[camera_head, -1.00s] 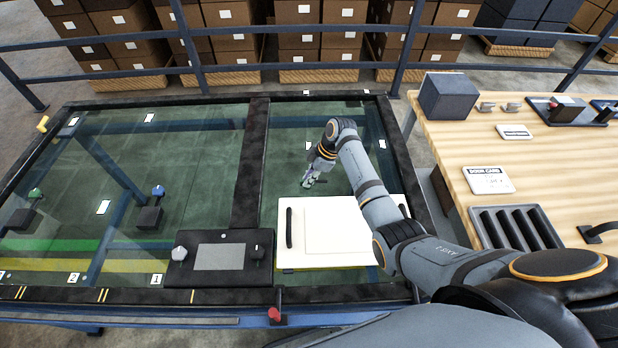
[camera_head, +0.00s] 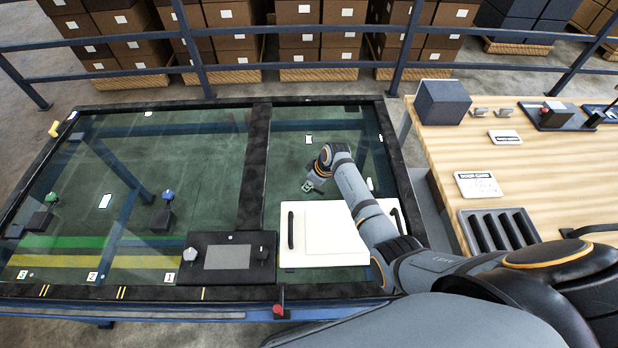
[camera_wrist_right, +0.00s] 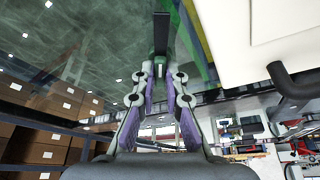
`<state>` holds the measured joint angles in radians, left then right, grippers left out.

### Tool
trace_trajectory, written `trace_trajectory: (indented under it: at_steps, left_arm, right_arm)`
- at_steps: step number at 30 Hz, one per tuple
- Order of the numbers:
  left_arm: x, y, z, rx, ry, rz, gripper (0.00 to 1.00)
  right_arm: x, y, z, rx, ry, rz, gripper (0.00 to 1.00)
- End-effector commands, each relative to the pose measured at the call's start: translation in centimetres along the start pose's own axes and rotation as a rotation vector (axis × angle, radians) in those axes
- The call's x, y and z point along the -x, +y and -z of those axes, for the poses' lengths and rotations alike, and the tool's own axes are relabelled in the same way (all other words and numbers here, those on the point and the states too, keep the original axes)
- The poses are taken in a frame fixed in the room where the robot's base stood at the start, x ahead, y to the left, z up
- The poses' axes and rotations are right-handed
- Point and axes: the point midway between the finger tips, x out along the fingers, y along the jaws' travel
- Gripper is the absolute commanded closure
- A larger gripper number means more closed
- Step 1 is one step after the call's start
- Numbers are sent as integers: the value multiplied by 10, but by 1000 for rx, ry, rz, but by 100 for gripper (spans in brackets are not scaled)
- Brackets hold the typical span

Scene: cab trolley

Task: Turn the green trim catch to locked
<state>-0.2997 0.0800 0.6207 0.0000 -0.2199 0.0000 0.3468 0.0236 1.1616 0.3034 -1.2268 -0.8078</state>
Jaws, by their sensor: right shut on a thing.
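A small green-topped knob (camera_head: 51,197) stands on a dark block at the far left, under or on the glass. I take it for the green trim catch; its lock position is too small to read. My right gripper (camera_head: 313,185) is over the glass, well to the right of this knob and just behind the white panel. In the right wrist view my right gripper (camera_wrist_right: 160,72) has its fingertips close together on a narrow dark bar (camera_wrist_right: 161,35). What the bar belongs to is unclear. My left gripper is not in view.
A blue-topped knob (camera_head: 167,194) and a pale knob (camera_head: 191,255) stand nearer the gripper. The white panel (camera_head: 325,258) with dark handles lies under my right arm. A wooden bench (camera_head: 440,160) stands at the right. A railing (camera_head: 300,73) runs behind the glass-topped frame.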

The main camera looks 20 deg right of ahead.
Motion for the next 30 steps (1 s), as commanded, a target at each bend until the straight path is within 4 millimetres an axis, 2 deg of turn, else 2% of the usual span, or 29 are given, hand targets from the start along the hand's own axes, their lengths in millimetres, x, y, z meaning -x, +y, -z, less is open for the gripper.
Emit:
trace_trajectory:
  at_steps: [1, 3, 15, 30]
  left_arm:
    - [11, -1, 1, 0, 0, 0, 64]
    - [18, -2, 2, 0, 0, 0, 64]
    - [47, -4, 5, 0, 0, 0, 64]
    - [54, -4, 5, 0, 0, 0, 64]
  right_arm:
    - [5, -2, 2, -40, -1, -15, 100]
    - [5, -2, 2, -101, -1, -40, 100]
    - [2, -4, 2, -450, -1, -186, 100]
    - [-1, -5, 2, -820, -1, -341, 100]
